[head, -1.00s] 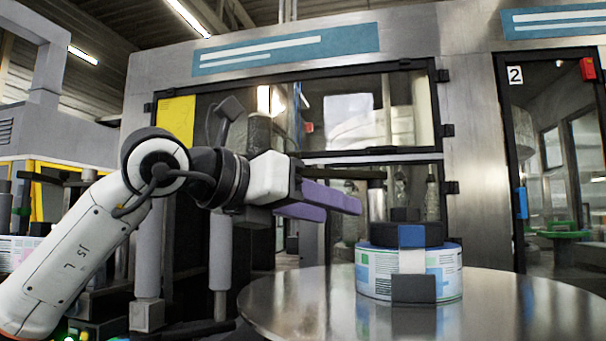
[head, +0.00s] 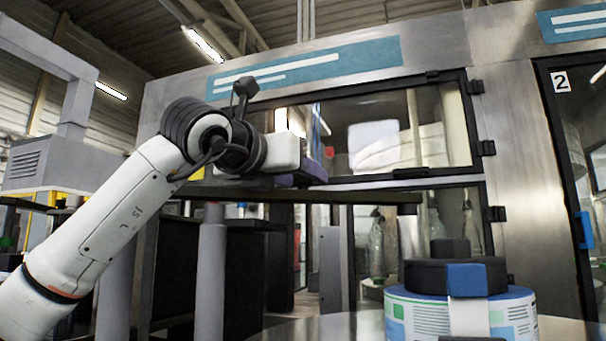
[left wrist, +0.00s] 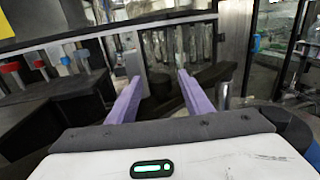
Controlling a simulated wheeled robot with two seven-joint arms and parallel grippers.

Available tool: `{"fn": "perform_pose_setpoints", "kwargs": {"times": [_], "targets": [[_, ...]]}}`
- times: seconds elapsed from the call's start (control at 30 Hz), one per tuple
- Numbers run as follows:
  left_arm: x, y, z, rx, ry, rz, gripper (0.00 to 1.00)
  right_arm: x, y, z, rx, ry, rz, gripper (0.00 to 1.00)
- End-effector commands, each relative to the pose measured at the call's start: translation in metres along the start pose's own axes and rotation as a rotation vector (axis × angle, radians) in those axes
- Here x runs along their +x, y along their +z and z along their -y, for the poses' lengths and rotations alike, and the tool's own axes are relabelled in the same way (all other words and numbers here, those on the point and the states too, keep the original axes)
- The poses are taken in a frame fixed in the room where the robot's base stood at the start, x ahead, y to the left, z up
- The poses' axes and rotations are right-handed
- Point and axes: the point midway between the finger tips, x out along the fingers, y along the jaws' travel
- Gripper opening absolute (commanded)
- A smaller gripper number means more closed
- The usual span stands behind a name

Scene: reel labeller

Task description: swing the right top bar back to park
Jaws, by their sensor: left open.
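A long dark top bar (head: 355,198) runs level across the head view, with a grey cylinder (head: 408,206) hanging at its right end. My left gripper (head: 305,170) is at the bar's middle stretch, its purple fingers foreshortened and pointing away. Whether they touch the bar cannot be told. In the left wrist view the two purple fingers (left wrist: 160,95) are spread apart. A dark shape shows beyond and between them, and I cannot tell whether it lies in the grip. The right gripper is out of view.
A labelled reel (head: 405,312) with a black hub (head: 425,276) stands on a round metal table (head: 330,328) at lower right. The glazed machine cabinet (head: 450,40) rises behind. Grey posts (head: 210,270) stand below the bar.

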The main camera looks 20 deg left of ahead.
Motion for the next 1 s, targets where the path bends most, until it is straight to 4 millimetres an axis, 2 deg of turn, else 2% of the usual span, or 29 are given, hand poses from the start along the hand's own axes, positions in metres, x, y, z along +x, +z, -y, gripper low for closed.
{"fn": "perform_pose_setpoints", "kwargs": {"times": [0.13, 0.43, 0.7, 1.0], "targets": [[0.0114, 0.0003, 0.0004, 0.001, -0.001, 0.0, 0.46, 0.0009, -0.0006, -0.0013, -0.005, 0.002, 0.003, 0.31], [0.0137, -0.0004, 0.0003, 0.001, -0.001, 0.0, 0.46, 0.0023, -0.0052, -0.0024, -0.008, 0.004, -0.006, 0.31], [0.0134, -0.0004, 0.0002, 0.0, -0.001, 0.0, 0.0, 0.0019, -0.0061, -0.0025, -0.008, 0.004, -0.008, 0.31], [0.0126, -0.0011, 0.0028, 0.0, 0.009, 0.0, 0.0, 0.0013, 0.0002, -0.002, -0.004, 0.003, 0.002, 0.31]]}}
